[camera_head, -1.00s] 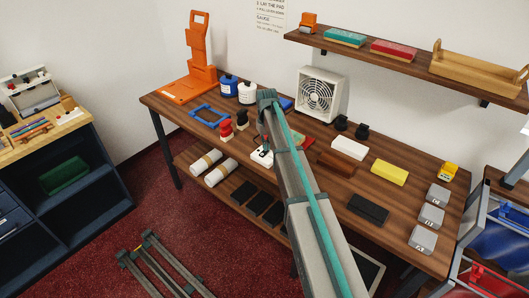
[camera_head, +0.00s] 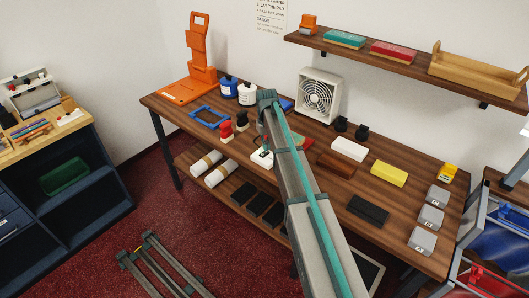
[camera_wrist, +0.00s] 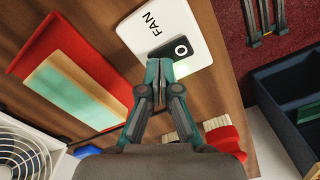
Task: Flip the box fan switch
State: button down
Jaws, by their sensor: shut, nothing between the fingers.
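The white fan switch plate marked "FAN" (camera_wrist: 160,32) lies on the wooden counter in the wrist view. It carries a black rocker switch (camera_wrist: 171,50) with a pale spot at one end. A pale green glow shows at the plate's edge beside the switch. My gripper (camera_wrist: 160,66) is shut and empty, its tips over the plate's edge, right by the switch; I cannot tell whether they touch it. In the head view the plate (camera_head: 260,159) is partly behind my arm. The white box fan (camera_head: 318,96) stands at the counter's back; part of it shows in the wrist view (camera_wrist: 22,158).
A red pad with a teal and cream top (camera_wrist: 80,88) lies beside the plate. A red-handled brush (camera_wrist: 220,138) is close to my gripper. Black stamps (camera_head: 361,131), a white block (camera_head: 349,149) and a yellow block (camera_head: 388,173) stand right of my arm.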

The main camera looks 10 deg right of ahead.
jog(key=shift+r+p, duration=1.35)
jog(key=shift+r, duration=1.5)
